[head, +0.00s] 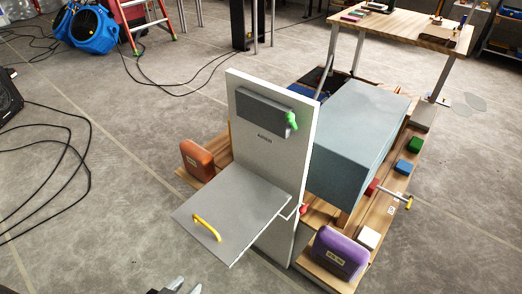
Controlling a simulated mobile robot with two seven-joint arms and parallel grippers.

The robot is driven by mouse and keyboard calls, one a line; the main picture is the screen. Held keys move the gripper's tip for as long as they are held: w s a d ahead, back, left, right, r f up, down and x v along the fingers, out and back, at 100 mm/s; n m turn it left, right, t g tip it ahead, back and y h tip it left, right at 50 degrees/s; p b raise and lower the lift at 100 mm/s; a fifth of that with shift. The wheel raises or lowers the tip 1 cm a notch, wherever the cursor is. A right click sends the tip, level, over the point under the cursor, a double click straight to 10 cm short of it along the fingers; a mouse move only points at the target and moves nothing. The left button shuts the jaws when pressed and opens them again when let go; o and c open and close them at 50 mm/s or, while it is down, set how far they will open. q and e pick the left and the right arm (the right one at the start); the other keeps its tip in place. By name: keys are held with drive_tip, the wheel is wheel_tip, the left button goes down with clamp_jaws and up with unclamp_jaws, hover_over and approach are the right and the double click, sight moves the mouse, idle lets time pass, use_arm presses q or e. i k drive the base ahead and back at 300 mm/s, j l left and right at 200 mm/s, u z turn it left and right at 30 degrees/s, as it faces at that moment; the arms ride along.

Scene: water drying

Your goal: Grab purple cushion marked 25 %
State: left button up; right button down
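The purple cushion (340,252) rests on the near right corner of the low wooden platform (312,243). It carries a small pale label on its front face, too small to read for certain. My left gripper (184,288) shows only at the bottom edge, its two fingertips apart and nothing visible between them. It is well to the left of the purple cushion and not touching it. Most of that gripper is cut off by the frame. My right gripper is not in view.
An upright grey panel (262,150) with a flap (240,203) and yellow handle stands left of the cushion. A grey-blue box (355,135) is behind it. An orange cushion (197,160) sits at the platform's left. White, blue and green blocks line its right edge. Floor in front is clear.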

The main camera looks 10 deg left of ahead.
sight(345, 258)
drive_tip(key=k+j, duration=0.2)
drive_tip(key=k, duration=0.2)
drive_tip(key=k+j, duration=0.45)
drive_tip(key=k, duration=0.3)
